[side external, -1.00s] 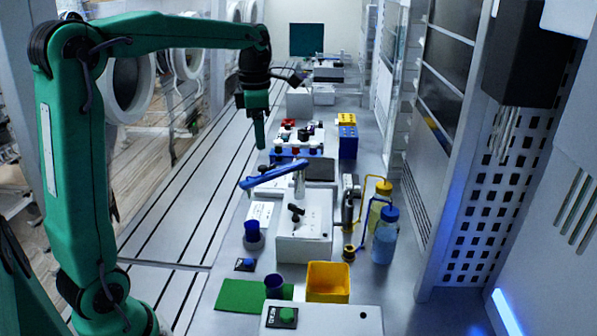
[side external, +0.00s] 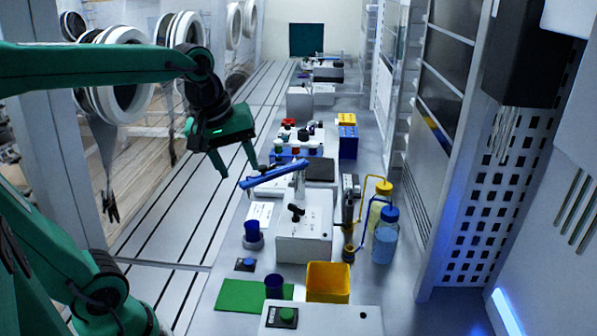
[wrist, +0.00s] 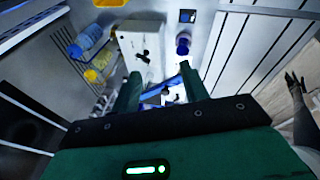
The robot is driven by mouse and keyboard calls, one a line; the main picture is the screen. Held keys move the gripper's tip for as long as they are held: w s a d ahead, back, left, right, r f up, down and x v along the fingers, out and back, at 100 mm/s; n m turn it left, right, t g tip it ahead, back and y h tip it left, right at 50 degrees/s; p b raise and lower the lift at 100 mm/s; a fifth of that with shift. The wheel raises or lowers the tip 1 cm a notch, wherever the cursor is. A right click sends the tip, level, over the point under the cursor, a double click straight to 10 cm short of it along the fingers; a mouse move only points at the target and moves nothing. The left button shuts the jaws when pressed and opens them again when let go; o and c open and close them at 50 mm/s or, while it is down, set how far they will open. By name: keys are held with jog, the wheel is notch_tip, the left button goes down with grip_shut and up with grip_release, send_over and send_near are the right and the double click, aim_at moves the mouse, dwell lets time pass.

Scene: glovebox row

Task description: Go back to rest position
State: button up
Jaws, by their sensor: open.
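My green gripper (side external: 238,174) hangs over the slotted rail floor at the left edge of the bench in the side external view. Its two fingers are spread and nothing is between them. In the wrist view my gripper (wrist: 160,80) also shows open, with the blue lever arm (wrist: 160,88) seen below and between the fingers. I cannot tell the gap between the near finger and the lever.
A glass wall with glove ports (side external: 125,75) stands left. The slotted floor (side external: 175,215) is clear.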

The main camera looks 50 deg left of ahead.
jog(key=s+d+f+m+t, duration=0.2)
jog(key=s+m, duration=0.4)
jog(key=m, duration=0.5)
jog(key=shift+s+d+f, duration=0.4)
jog(key=shift+d+f, duration=0.25)
jog(key=shift+f, duration=0.45)
